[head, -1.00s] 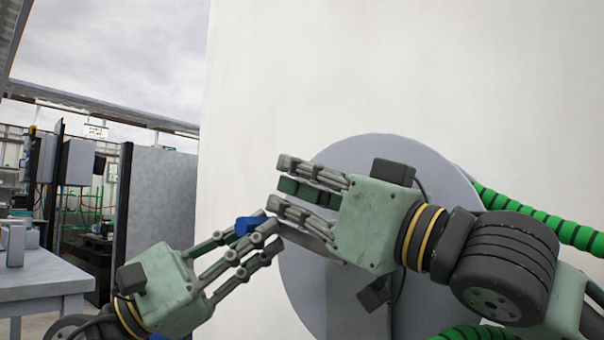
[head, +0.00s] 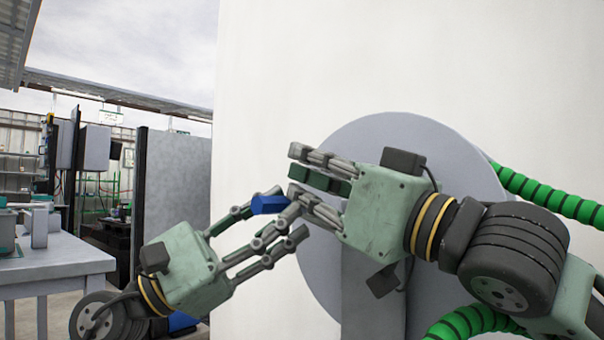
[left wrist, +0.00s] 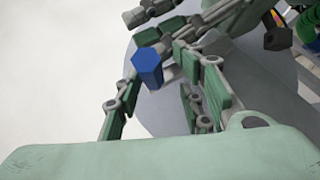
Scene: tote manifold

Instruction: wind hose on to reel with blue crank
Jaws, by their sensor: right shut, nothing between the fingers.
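The blue crank handle (head: 268,204) is a small faceted grip in front of the reel's left side; it also shows in the left wrist view (left wrist: 147,66). The reel (head: 440,140) is a large grey disc, partly hidden by my right arm. My left gripper (head: 268,226) is below the handle, its fingers spread with the handle near the tips, not visibly clamped. My right gripper (head: 298,174) is shut and empty, in front of the reel, above and right of the handle, close to the left fingertips. The green hose (head: 560,203) shows behind my right arm.
A large white wall (head: 300,60) stands behind the reel. More hose (head: 470,322) shows low at the right. A grey table (head: 50,262) with items and a grey panel (head: 178,180) stand at the left.

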